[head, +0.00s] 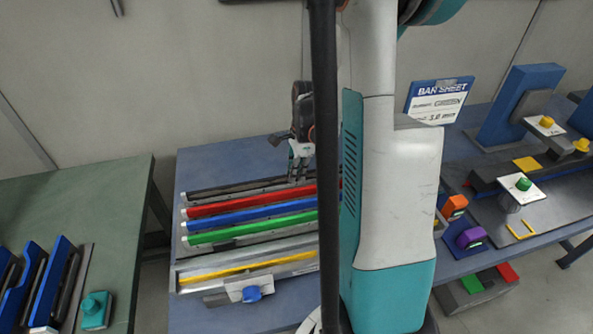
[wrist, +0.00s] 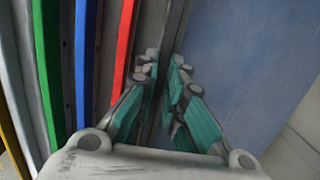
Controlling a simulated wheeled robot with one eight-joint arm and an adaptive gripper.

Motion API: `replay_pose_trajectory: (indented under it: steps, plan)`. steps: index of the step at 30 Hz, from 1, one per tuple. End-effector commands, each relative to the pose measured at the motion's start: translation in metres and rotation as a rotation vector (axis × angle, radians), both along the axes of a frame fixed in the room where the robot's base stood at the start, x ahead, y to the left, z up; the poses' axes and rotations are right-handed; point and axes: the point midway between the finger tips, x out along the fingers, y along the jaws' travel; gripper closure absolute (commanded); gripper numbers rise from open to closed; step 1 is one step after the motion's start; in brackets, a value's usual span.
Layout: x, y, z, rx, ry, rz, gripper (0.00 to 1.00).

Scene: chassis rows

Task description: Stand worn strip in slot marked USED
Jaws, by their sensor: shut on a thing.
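My gripper (head: 300,168) is over the far side of the middle bench, pointing down, with its fingers closed on a long dark strip (head: 235,188). The strip lies lengthwise in the farthest row, behind the red one. In the wrist view, the fingertips of my gripper (wrist: 164,80) meet on the dark strip (wrist: 176,25), which runs away between them. It looks level and low, at the row; I cannot tell whether it is clear of its seat. Wear on it is too small to make out. No slot marked USED can be read in either view.
Red (head: 250,201), blue (head: 250,214) and green (head: 250,229) strips lie in parallel rows beside it, with a yellow strip (head: 245,270) nearer. Blue upright holders (head: 52,280) stand on the green left bench (head: 100,205). A bar sheet sign (head: 437,103) stands right.

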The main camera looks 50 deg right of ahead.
Motion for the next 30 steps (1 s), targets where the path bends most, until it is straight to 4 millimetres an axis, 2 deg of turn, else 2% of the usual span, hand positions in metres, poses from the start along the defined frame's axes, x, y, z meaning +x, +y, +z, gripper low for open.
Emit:
replay_pose_trajectory:
  steps: [20, 21, 24, 30]
  plan:
    - [0.000, 0.000, -0.019, 0.000, 0.000, 0.000, 1.00]
    - [0.000, 0.000, -0.018, 0.000, 0.000, 0.000, 0.86]
    - [0.000, 0.000, -0.018, 0.000, 0.000, 0.000, 0.67]
    - [0.000, 0.000, -0.018, 0.000, 0.000, 0.000, 0.67]
